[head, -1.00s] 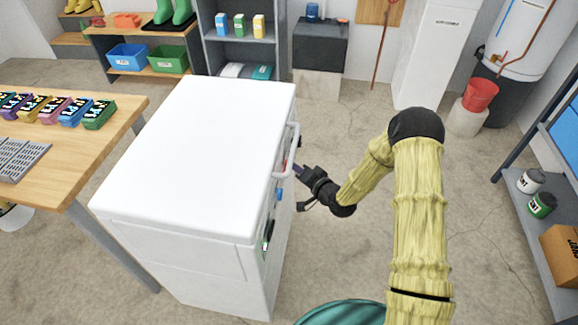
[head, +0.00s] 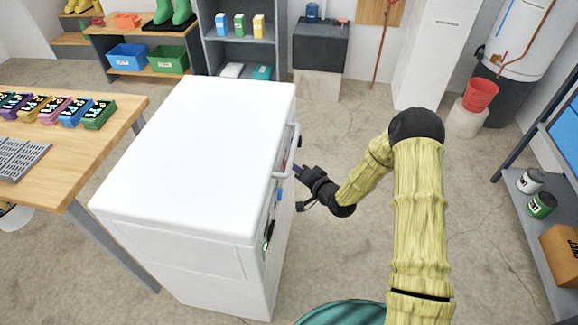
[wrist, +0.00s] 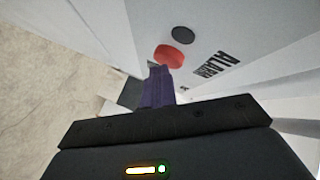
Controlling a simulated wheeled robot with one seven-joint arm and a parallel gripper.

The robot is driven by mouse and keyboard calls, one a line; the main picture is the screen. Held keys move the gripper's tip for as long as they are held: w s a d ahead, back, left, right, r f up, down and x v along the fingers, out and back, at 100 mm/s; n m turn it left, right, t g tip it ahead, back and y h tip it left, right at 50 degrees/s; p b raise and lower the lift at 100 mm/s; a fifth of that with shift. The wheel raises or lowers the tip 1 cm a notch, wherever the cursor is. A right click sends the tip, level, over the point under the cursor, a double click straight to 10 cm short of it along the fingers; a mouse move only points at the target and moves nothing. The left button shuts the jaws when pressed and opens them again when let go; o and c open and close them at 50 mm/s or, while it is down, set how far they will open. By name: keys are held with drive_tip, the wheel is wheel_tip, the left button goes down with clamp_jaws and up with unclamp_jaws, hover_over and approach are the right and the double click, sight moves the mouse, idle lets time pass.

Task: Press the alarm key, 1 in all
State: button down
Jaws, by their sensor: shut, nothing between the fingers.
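In the wrist view, a red round key (wrist: 169,56) sits on a light panel beside the printed word ALARM (wrist: 212,65). A dark round spot (wrist: 183,35) lies just past the key. My gripper (wrist: 154,68) is shut, its purple fingers pointing at the panel, with the tips close below the red key. I cannot tell whether they touch it. In the head view my gripper (head: 297,170) is at the right-hand face of the white cabinet (head: 205,130), near the handle (head: 292,150). The red key is hardly visible there.
A wooden table (head: 60,150) with several coloured items stands at the left. Shelves (head: 240,50) line the back. A rack (head: 545,215) with cans and a carton is at the right. The concrete floor around my arm is clear.

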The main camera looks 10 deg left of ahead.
drive_tip(key=shift+d, duration=0.65)
drive_tip(key=shift+d, duration=0.15)
drive_tip(key=shift+s+d, duration=0.15)
drive_tip(key=shift+d, duration=2.2)
